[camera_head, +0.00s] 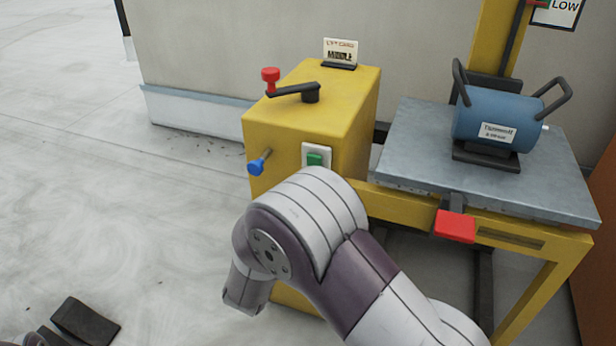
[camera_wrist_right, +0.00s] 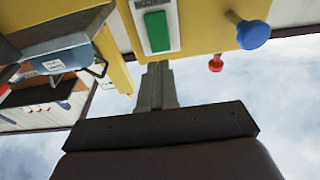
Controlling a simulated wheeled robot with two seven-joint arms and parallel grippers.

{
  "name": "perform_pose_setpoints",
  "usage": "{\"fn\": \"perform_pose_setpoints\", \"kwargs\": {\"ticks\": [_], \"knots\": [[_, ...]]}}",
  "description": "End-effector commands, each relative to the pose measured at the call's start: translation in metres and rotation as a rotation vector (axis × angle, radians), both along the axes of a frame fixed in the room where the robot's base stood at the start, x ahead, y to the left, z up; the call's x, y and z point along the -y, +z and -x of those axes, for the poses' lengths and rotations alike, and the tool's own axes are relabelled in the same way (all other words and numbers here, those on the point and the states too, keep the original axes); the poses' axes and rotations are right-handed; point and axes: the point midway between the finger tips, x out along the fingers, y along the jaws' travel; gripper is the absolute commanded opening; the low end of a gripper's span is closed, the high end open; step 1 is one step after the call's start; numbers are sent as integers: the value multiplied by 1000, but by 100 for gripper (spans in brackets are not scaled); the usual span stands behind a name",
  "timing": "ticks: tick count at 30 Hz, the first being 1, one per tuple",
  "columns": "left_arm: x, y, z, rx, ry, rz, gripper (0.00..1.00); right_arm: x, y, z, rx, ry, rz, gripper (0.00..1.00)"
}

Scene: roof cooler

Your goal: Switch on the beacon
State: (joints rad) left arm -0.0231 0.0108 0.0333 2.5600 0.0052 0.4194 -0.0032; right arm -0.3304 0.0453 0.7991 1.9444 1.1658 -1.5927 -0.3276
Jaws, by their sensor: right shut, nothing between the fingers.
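A green rocker switch (camera_head: 315,160) on a white plate sits on the front of the yellow box (camera_head: 345,110). It also shows in the right wrist view (camera_wrist_right: 157,32), with a partly cut-off, upside-down label on its plate. My right gripper (camera_wrist_right: 154,68) is shut and empty, its fingertips just below the switch plate in that view; I cannot tell whether they touch the box. In the head view my right arm hides this gripper. Dark parts at the lower left of the head view seem to be my left gripper (camera_head: 85,322), mostly cut off. No beacon lamp is recognisable.
A blue cylinder (camera_head: 495,115) with handles stands on a grey platform (camera_head: 405,150). A red pedal-like block (camera_head: 455,226) juts out in front. Floor at left is clear.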

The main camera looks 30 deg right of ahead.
Motion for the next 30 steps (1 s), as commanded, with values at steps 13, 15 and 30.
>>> {"fn": "perform_pose_setpoints", "kwargs": {"ticks": [13,15,30], "knots": [[0,-28,0,0,0,0,43,49,9,-41,1,0,-1,0],[0,-28,0,0,0,0,43,50,10,-43,1,0,-1,0],[0,-4,0,2,0,0,43,54,15,-47,-41,2,-44,0]]}}
